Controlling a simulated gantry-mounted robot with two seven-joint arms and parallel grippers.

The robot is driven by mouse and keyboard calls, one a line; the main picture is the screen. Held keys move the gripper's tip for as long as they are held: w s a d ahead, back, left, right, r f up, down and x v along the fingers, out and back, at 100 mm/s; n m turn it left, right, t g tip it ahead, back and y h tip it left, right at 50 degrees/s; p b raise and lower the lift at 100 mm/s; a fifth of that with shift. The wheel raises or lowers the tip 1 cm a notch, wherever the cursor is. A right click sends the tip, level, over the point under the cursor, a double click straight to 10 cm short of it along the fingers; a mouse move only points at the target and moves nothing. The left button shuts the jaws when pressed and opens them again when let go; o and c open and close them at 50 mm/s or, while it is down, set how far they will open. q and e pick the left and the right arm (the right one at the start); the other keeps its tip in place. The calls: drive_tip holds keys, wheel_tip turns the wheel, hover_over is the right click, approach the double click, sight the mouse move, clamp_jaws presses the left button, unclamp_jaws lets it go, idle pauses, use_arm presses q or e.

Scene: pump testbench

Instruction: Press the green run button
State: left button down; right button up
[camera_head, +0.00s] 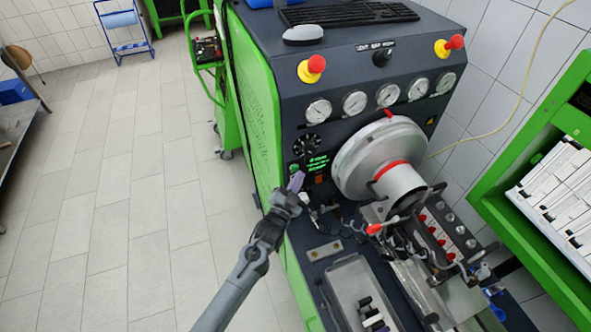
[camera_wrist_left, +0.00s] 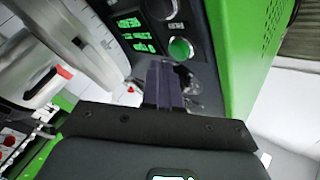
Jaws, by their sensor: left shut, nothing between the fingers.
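The green run button (camera_wrist_left: 180,48) is a round green disc on the dark front panel of the testbench, clear in the left wrist view. In the head view it is small and lies close to my left fingertips. My left gripper (camera_head: 296,181) is shut and empty, in front of the panel's lower left. In the left wrist view its purple-grey fingers (camera_wrist_left: 163,85) point toward the panel, with their tips just below the button. A gap seems to remain, but I cannot tell its size. My right gripper is not in view.
A green-lit display (camera_head: 318,163) sits beside the button area. A large round flywheel housing (camera_head: 375,155) stands out to the right. Red emergency buttons (camera_head: 312,68) and several gauges (camera_head: 355,102) line the upper panel. The floor (camera_head: 110,200) at left is clear.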

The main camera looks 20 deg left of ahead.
use_arm(q)
drive_tip(key=shift+w+a, duration=0.25)
idle(0.3)
